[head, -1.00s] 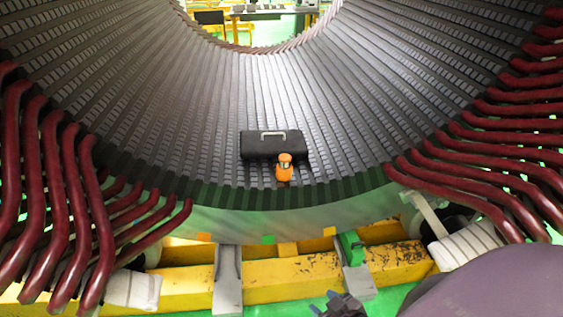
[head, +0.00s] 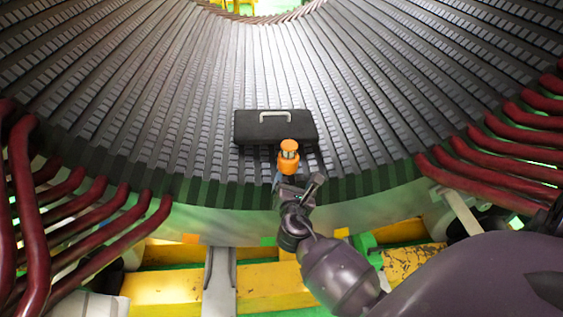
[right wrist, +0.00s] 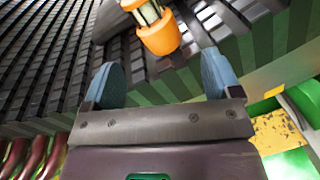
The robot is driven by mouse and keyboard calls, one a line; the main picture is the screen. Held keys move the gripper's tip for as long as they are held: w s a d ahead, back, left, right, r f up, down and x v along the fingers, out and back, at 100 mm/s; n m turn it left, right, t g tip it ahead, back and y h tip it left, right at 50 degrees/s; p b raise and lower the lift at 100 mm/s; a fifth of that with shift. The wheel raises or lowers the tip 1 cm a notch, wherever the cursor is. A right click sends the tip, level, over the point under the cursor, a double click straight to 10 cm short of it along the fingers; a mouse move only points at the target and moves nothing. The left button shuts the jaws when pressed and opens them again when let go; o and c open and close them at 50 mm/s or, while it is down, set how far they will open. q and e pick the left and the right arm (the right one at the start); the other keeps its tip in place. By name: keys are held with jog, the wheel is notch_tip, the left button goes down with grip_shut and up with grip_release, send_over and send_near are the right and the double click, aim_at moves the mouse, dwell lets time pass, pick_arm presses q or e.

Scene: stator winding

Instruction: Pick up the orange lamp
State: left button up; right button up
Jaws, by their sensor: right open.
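The orange lamp (head: 288,158) stands on the ridged inner floor of the stator, just in front of a black case. My right gripper (head: 294,183) is right in front of the lamp, on the near side, at the stator's edge. In the right wrist view the lamp (right wrist: 158,32) shows beyond and between the two blue fingertips (right wrist: 160,82). The fingers are apart with nothing between them. The lamp's top is cut off in that view. My left gripper is not in view.
The black case (head: 275,127) with a light handle lies close behind the lamp. Dark red bars (head: 70,215) stick out at the left, and more red bars (head: 500,160) at the right. A yellow beam (head: 180,292) runs below the stator edge. The ridged floor left of the case is clear.

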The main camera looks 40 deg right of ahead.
aim_at(288, 152)
jog(key=w+d+n, duration=0.1)
jog(key=w, duration=0.1)
jog(key=w+d+r+h+b, duration=0.1)
jog(key=w, duration=0.1)
jog(key=w+d+n, duration=0.1)
jog(key=w, duration=0.1)
jog(key=shift+w+r+n+h+b, duration=0.15)
jog(key=shift+n+h+b, duration=0.15)
jog(key=shift+h, duration=0.1)
jog(key=shift+x, duration=0.85)
jog(key=b+x, duration=0.1)
jog(key=x, duration=0.3)
jog(key=shift+r, duration=0.1)
jog(key=shift+w+d+r, duration=0.1)
jog(key=shift+w+d, duration=0.05)
jog(key=shift+w, duration=0.15)
jog(key=shift+d+r, duration=0.1)
jog(key=c, duration=1.1)
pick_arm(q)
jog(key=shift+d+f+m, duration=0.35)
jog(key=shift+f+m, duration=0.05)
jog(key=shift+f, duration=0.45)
pick_arm(e)
jog(key=shift+r, duration=0.1)
